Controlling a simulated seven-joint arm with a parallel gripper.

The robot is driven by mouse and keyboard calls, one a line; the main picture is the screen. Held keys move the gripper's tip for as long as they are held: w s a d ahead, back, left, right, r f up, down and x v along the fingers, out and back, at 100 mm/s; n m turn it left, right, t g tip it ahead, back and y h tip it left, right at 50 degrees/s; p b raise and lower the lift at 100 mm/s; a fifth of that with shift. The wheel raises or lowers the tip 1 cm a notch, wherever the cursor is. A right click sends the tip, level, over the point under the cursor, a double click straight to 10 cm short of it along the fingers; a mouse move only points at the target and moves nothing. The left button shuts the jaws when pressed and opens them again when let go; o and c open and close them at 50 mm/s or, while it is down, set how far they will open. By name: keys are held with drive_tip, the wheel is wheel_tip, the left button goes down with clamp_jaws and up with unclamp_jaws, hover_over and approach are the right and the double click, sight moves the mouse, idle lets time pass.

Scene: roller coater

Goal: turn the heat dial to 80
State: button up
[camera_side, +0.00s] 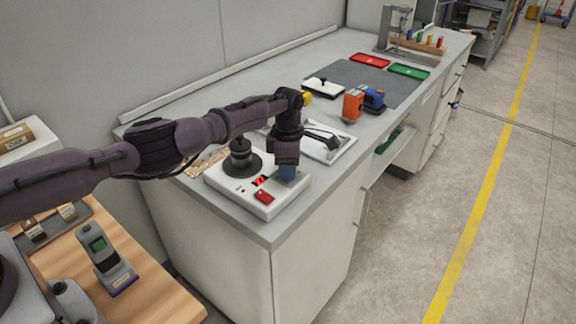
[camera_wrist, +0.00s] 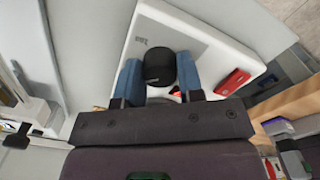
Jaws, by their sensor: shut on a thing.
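The white roller coater (camera_side: 228,188) sits on the near end of the grey bench, with a black round post (camera_side: 241,160) on top, a small red display (camera_side: 260,180) and a red switch (camera_side: 264,197). The black heat dial (camera_wrist: 159,67) shows in the wrist view. My gripper (camera_wrist: 159,72) is shut on it, one blue finger on each side. In the side view my gripper (camera_side: 287,173) points down at the coater's right part and hides the dial. The dial's setting and the display's digits cannot be read.
A white tray (camera_side: 340,151) with a black-handled tool lies just behind the coater. An orange and blue device (camera_side: 362,103), a dark mat (camera_side: 392,78), and red (camera_side: 370,60) and green (camera_side: 408,71) trays stand farther back. The bench's front edge is close to the coater.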

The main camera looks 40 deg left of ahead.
drive_tip(key=shift+m, duration=1.1)
drive_tip(key=o, duration=0.9)
wheel_tip(320, 180, up, 13)
